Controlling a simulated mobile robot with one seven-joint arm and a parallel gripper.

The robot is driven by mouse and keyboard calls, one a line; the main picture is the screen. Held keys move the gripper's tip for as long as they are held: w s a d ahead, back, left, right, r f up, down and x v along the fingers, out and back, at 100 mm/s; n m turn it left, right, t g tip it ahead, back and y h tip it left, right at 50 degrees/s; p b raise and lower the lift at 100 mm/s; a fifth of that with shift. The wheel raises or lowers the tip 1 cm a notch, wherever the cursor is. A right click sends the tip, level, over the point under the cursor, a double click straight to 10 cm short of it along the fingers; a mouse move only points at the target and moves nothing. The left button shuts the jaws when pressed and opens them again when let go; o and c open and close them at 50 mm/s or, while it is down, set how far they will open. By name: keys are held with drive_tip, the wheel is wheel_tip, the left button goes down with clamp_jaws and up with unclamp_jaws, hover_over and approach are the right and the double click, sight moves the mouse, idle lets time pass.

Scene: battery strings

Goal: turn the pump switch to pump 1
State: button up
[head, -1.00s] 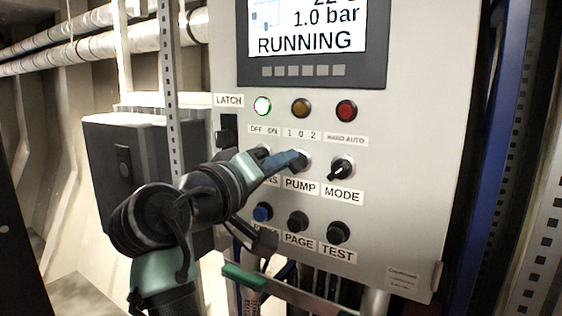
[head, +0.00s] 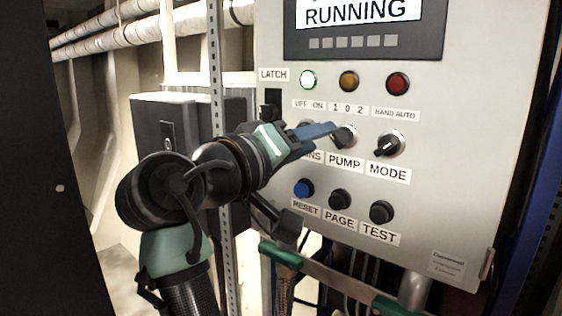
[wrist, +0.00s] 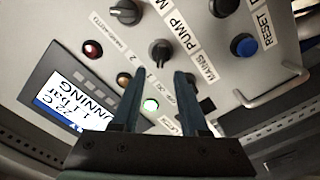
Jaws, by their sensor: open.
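The pump switch (head: 346,137) is a dark rotary knob on a silver collar, above the PUMP label (head: 344,162) and below the 1 0 2 scale (head: 348,109). My gripper (head: 325,131) has its blue fingers just left of the switch, partly covering it. In the wrist view the pump switch (wrist: 160,52) lies between and just beyond the two fingertips of my gripper (wrist: 158,76). The fingers are apart with nothing between them. I cannot tell which mark the knob points to. The mains switch is hidden behind the gripper.
The mode switch (head: 389,144) is close on the right. The blue reset button (head: 303,187), page button (head: 340,199) and test button (head: 382,212) sit below. The green lamp (head: 308,80) is lit. A green-ended rail (head: 335,281) runs under the panel.

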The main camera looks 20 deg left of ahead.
drive_tip(key=b+v, duration=0.3)
drive_tip(key=v, duration=0.6)
drive_tip(key=shift+s, duration=0.1)
drive_tip(key=s+d+r+m+t+y+b, duration=0.3)
drive_tip(key=s+d+t+y, duration=0.4)
drive_tip(key=s+d+t, duration=0.3)
drive_tip(key=d+r+m, duration=0.1)
drive_tip(key=d, duration=0.2)
drive_tip(key=shift+s+r+m+t, duration=0.25)
drive_tip(key=shift+m+t, duration=0.05)
